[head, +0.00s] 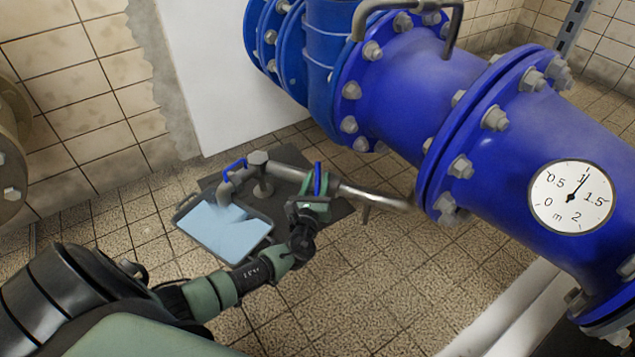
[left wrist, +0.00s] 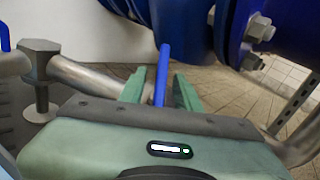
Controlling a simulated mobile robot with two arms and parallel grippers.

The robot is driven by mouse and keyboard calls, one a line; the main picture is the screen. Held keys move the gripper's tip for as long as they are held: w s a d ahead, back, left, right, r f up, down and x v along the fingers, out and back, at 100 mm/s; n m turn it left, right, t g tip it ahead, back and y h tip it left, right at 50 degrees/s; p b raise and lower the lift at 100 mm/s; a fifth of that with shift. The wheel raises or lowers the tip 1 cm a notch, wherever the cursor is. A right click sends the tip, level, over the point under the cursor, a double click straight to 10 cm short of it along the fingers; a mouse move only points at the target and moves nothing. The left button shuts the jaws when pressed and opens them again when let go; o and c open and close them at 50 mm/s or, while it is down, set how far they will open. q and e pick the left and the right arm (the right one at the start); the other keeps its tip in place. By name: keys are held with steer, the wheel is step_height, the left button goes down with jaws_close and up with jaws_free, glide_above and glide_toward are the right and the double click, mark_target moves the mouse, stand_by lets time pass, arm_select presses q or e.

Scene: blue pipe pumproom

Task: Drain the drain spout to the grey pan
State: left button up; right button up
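The grey pan (head: 262,249) lies on the floor in the head view, with a flat light-blue surface inside that looks like water. The drain spout (head: 224,192) bends down over the pan's far side, with a blue handle (head: 236,165) at its top. A second blue lever (head: 318,178) stands up on the grey pipe to the right. My left gripper (head: 314,203) is at this lever. In the left wrist view the lever (left wrist: 162,72) stands between my two green fingers (left wrist: 160,90), with gaps visible on both sides. My right gripper is not in view.
The large blue flanged pipe (head: 400,85) with a round gauge (head: 571,197) fills the right side. The grey pipe (head: 375,195) runs between it and the spout over a dark mat (head: 340,207). Tiled floor (head: 350,300) in front is clear.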

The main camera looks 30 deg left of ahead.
arm_select(q)
jaws_close()
steer(key=m+h, duration=0.1)
steer(key=m+b, duration=0.1)
steer(key=shift+f+m+t+h, duration=0.2)
steer(key=shift+m+t+h, duration=0.1)
steer(key=shift+t+h, duration=0.1)
steer(key=shift+s+d+m+h, duration=0.1)
steer(key=shift+d+m+h, duration=0.05)
steer(key=shift+m+h, duration=0.8)
